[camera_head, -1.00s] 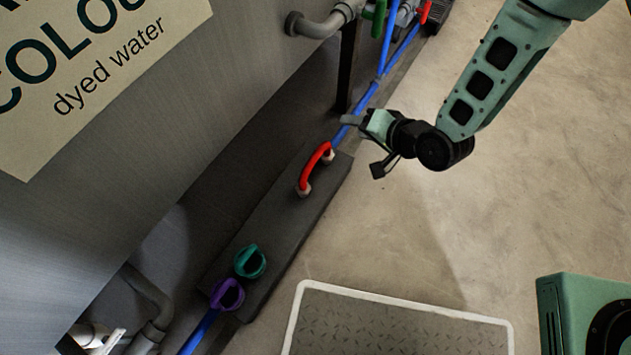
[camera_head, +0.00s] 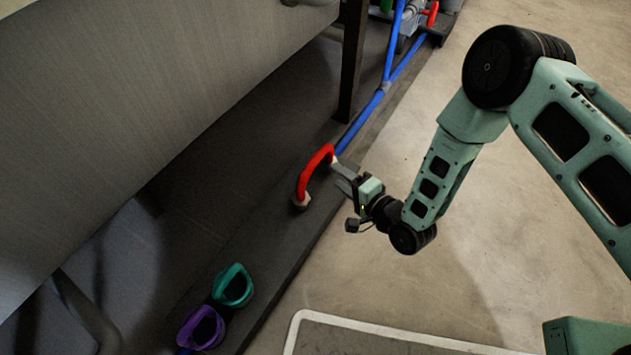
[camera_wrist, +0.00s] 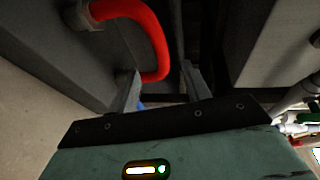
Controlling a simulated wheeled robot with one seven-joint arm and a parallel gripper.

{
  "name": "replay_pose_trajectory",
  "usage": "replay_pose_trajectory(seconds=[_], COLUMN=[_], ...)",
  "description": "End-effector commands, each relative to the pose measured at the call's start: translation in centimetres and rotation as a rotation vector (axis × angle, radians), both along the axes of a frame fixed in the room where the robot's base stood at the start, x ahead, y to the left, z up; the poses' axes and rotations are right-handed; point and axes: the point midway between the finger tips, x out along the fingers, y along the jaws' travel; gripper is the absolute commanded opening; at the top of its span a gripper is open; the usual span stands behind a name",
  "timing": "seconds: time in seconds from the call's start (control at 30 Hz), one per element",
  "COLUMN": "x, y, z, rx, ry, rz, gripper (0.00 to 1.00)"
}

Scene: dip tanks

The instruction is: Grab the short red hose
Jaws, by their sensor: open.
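The short red hose (camera_head: 312,172) arches up from a dark plinth in the head view, with a pale fitting at its near end. In the wrist view the red hose (camera_wrist: 152,38) curves in from the upper left and bends down between the fingers. My gripper (camera_head: 343,177) is close to the right side of the hose, near its far end. In the wrist view my gripper (camera_wrist: 160,88) is open, one finger on each side of the hose's lower bend. I cannot tell whether a finger touches it. My gripper partly hides the hose's far fitting.
The dark plinth (camera_head: 262,225) runs along a grey tank (camera_head: 150,90). A teal ring handle (camera_head: 233,287) and a purple one (camera_head: 200,328) stand nearer. Blue pipes (camera_head: 372,105) run beyond the hose, past a dark post (camera_head: 352,60).

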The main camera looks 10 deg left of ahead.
Motion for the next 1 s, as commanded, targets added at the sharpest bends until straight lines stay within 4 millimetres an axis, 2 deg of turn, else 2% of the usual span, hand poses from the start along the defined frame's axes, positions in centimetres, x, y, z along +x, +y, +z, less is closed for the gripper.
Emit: replay_pose_trajectory(seconds=[0.03, 0.2, 0.47, 0.8, 1.0], x=[0.7, 2.3, 3.1, 5.2, 5.7], y=[1.0, 3.0, 4.3, 7.6, 8.2], z=[-0.7, -1.1, -1.2, -1.9, -1.6], rx=[0.002, 0.001, 0.0, 0.001, 0.0], ry=[-0.005, -0.002, -0.001, -0.003, -0.001], rz=[0.003, 0.002, 0.001, 0.002, 0.001], gripper=[0.48, 0.48, 0.48, 0.48, 0.48])
